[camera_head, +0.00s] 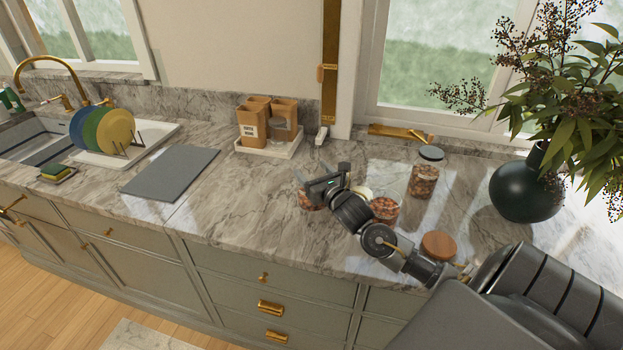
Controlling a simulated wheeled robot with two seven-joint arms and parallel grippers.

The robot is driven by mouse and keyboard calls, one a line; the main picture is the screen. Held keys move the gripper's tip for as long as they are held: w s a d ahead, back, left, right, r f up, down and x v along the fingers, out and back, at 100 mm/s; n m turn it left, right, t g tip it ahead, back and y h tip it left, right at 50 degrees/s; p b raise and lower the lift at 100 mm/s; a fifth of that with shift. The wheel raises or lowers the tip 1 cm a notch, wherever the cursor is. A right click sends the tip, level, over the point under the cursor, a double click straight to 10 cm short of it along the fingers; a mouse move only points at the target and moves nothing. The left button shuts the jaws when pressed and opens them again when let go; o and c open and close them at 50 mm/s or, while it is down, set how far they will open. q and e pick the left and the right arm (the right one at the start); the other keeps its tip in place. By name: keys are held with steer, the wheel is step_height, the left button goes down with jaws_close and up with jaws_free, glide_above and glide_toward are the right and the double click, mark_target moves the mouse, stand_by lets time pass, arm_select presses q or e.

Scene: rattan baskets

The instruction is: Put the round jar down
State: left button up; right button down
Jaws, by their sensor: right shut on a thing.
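My right gripper (312,186) reaches in from the lower right over the marble counter (245,205). It is shut on a small round glass jar (308,201) with reddish-brown contents. The gripper and wrist hide much of this jar. It is at or just above the counter top; I cannot tell if its base touches. My left gripper is not in view.
Another glass jar (385,209) stands behind my right forearm, and a taller dark-lidded jar (425,175) stands further back. A round wooden lid (438,245) and a dark vase (525,190) are at right. A grey board (171,172) lies left. Counter between board and gripper is clear.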

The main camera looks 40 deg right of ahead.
steer(key=shift+w+d+f, duration=0.2)
steer(key=shift+w+f, duration=0.3)
steer(key=shift+f, duration=0.1)
steer(key=f+p, duration=0.2)
steer(key=f, duration=0.1)
steer(key=shift+w+d, duration=0.1)
steer(key=shift+w, duration=0.1)
steer(key=shift+f, duration=0.2)
steer(key=shift+f, duration=0.2)
steer(key=shift+c, duration=1.3)
jaws_free()
steer(key=shift+s, duration=0.1)
